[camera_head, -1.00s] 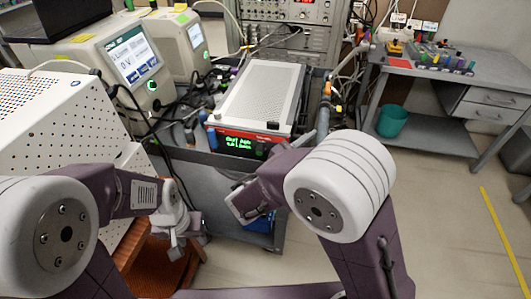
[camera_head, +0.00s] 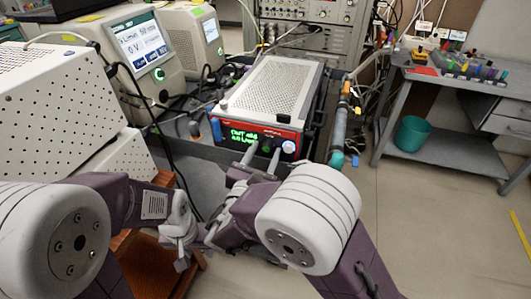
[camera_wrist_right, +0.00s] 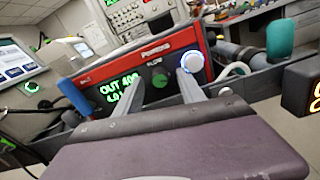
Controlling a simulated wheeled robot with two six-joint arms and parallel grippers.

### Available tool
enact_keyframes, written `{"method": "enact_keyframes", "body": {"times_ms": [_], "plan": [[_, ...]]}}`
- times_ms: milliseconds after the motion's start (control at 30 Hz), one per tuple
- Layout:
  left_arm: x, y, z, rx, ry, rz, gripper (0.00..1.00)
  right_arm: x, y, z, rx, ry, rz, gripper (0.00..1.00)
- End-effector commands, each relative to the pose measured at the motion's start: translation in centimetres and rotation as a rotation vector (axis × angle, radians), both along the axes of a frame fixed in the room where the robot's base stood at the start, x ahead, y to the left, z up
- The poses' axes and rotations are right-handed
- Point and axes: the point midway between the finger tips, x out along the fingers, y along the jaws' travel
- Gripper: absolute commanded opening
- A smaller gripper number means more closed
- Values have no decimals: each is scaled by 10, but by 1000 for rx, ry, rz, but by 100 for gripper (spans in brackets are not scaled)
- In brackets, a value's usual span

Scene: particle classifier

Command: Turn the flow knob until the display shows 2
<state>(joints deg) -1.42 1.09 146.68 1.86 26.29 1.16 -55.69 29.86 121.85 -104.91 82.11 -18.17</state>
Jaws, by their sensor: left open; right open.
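The device (camera_head: 275,90) has a perforated top and a red-edged front panel with a green-lit display (camera_head: 243,136). In the right wrist view the display (camera_wrist_right: 122,98) seems to read "OUT 400", with a partly hidden lower line. My left gripper (camera_head: 180,261) is open, low and away from the device.
A round white button with a blue glow (camera_wrist_right: 191,62) sits just right of the knob, close to the right finger. The device rests on a grey cart (camera_head: 200,150). Instruments with screens (camera_head: 140,45) stand at left. A side table (camera_head: 440,75) stands at right.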

Motion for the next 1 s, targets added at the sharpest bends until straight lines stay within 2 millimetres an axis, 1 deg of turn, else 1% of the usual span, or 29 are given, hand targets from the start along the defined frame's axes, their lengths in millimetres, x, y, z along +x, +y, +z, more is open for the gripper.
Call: {"method": "enact_keyframes", "body": {"times_ms": [100, 333, 367, 400, 467, 500, 533, 767, 867, 1000], "plan": [[0, 0, -2, 0, 0, 0, 42, 8, -3, 0, -1, 0, -1, 47], [0, 0, -1, 0, 0, 0, 42, 9, -3, 0, -1, 0, 0, 47], [0, 0, -1, 0, 0, 0, 42, 9, -3, 0, -1, 0, 0, 41], [0, 0, -1, 0, 0, 0, 42, 9, -3, 0, -1, 0, 0, 30], [0, 0, -1, 0, 0, 0, 42, 9, -3, 0, -1, 0, 0, 13], [0, 0, -1, 0, 0, 0, 42, 9, -3, 0, -1, 0, 0, 2], [0, 0, -1, 0, 0, 0, 42, 9, -3, 0, -1, 0, 0, 0], [0, 0, 2, 0, 0, 0, 42, 9, -3, 1, -12, 4, 0, 0], [0, 0, 7, 0, 0, 0, 42, 9, -3, 2, -38, 13, 0, 0], [0, 0, 20, 0, 0, 0, 42, 9, -3, 4, -108, 37, 0, 0]]}}
